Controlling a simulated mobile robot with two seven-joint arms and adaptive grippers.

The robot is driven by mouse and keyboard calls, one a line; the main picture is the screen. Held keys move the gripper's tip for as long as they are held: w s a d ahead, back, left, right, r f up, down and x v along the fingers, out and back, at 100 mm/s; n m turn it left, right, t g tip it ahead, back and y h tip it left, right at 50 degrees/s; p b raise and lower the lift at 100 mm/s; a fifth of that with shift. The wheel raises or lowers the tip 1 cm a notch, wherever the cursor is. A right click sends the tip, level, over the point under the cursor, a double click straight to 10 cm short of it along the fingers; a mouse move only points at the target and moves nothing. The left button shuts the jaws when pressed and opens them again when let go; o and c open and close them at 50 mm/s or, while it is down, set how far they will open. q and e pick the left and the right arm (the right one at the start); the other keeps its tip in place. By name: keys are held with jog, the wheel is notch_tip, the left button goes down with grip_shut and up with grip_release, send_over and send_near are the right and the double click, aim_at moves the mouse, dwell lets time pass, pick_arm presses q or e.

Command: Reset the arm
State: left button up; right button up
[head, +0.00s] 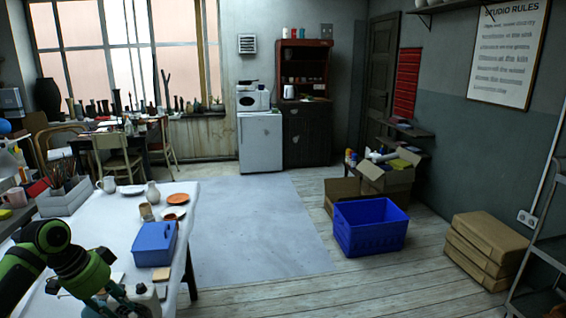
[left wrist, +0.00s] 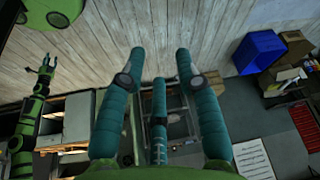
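My left arm comes in at the lower left of the head view. Its gripper (head: 122,297) is over the near end of the white table (head: 110,240), partly cut off by the bottom edge. In the left wrist view the teal fingers of the left gripper (left wrist: 160,62) are spread, with nothing between them. My right arm shows at the left of the left wrist view. Its small gripper (left wrist: 46,67) appears to have parted fingers and holds nothing visible. The right arm is not in the head view.
A blue box (head: 154,244), an orange plate (head: 178,199), a white vase (head: 152,194) and a grey brush caddy (head: 65,196) are on the table. A blue crate (head: 369,228) and stacked brown boxes (head: 485,247) stand on the floor at right. The floor between table and crate is clear.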

pick_arm(q)
jog(key=s+d+f+g+y, duration=0.1)
jog(key=s+d+f, duration=0.3)
jog(key=d+f, duration=0.4)
jog(key=s+d+f, duration=0.5)
jog(key=d+f, duration=0.2)
jog(key=f, duration=0.2)
jog(key=s+d+n+t+y, duration=0.3)
jog(key=s+n, duration=0.6)
jog(key=s, duration=0.9)
notch_tip(320, 180, down, 24)
jog(key=s+g, duration=0.2)
jog(key=s+a+f+g, duration=0.1)
jog(key=s+a+f, duration=0.1)
jog(key=s+f, duration=1.2)
jog(key=shift+s+m+g+h, duration=0.3)
jog(key=shift+s, duration=0.6)
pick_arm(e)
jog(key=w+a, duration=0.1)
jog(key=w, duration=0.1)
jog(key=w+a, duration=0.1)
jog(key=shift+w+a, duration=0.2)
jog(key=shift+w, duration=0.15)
